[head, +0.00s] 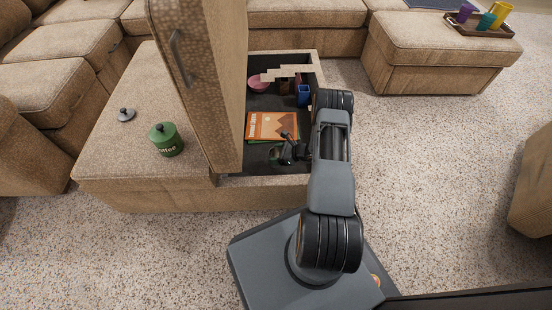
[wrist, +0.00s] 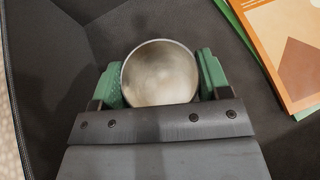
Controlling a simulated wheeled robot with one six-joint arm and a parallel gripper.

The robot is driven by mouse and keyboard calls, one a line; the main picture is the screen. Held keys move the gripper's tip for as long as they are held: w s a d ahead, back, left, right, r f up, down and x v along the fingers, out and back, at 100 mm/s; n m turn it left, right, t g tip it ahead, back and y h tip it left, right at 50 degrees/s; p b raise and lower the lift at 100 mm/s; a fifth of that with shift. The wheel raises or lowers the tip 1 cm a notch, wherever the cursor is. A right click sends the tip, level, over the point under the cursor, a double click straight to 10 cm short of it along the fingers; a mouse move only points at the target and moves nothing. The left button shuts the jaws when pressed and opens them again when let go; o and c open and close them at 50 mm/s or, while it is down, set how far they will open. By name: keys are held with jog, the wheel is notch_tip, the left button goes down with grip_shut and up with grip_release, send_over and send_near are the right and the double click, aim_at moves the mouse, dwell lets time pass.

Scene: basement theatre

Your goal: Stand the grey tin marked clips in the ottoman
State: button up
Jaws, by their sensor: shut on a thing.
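My gripper (wrist: 160,88) is shut on a round, open-topped grey tin (wrist: 160,66), with a green pad on either side of it. I look down into its empty metal inside; no marking shows. In the wrist view the tin is over the dark floor (wrist: 70,110) of the ottoman; I cannot tell whether it touches. In the head view my gripper (head: 284,154) is inside the near part of the ottoman (head: 262,192), and the tin is mostly hidden. The ottoman's lid (head: 205,75) stands raised on the left.
Orange and green books (head: 272,125) lie beside my gripper. A pink bowl (head: 258,84), a blue container (head: 303,95) and a pale stepped piece (head: 287,73) are farther back. A green canister (head: 167,140) and a grey knobbed lid (head: 126,115) rest on the left top.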

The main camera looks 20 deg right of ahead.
notch_tip(320, 180, down, 6)
jog(key=shift+r+b, duration=0.2)
jog(key=shift+b, duration=1)
jog(key=shift+r, duration=0.1)
jog(key=o, duration=0.9)
jog(key=shift+o, duration=0.2)
